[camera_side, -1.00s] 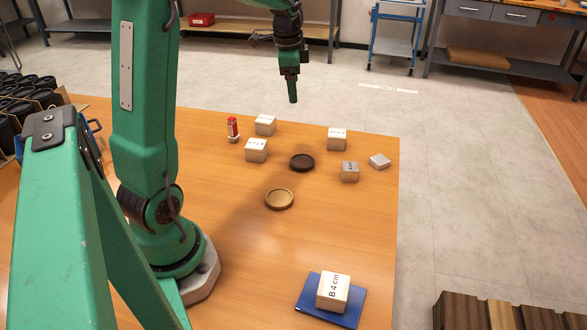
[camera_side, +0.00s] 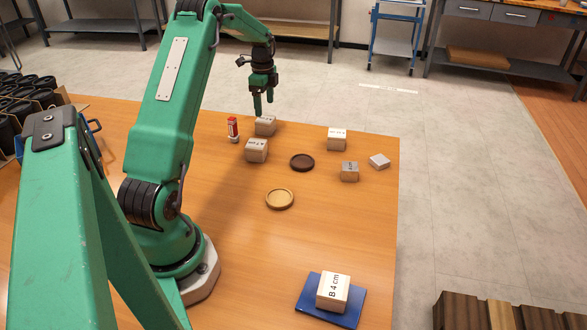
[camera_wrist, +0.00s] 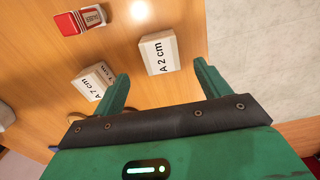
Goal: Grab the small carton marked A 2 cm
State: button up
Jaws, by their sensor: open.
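The small carton marked A 2 cm (camera_wrist: 159,54) is a pale box lying label up in the wrist view, ahead of and between my two green fingers. In the side view, the back carton (camera_side: 266,128) near the table's far edge appears to be this one, though its label is too small to read. My gripper (camera_side: 264,107) hangs above that carton, fingers down. It is open and empty; its spread fingers also show in the wrist view (camera_wrist: 161,73). One fingertip partly overlaps the carton's top in the side view, and I cannot tell if they touch.
A similar carton marked A 7 cm (camera_wrist: 92,80) sits close by, beside the left finger. A red and white item (camera_side: 233,129) stands left of the cartons. Dark (camera_side: 302,162) and tan (camera_side: 280,199) round dishes lie nearer. A B 4 cm carton (camera_side: 333,291) rests on a blue mat (camera_side: 313,305).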

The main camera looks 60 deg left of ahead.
aim_at(265, 119)
jog(key=shift+f, duration=1.3)
jog(key=shift+f, duration=2.6)
jog(key=shift+a, duration=0.1)
jog(key=c, duration=1.1)
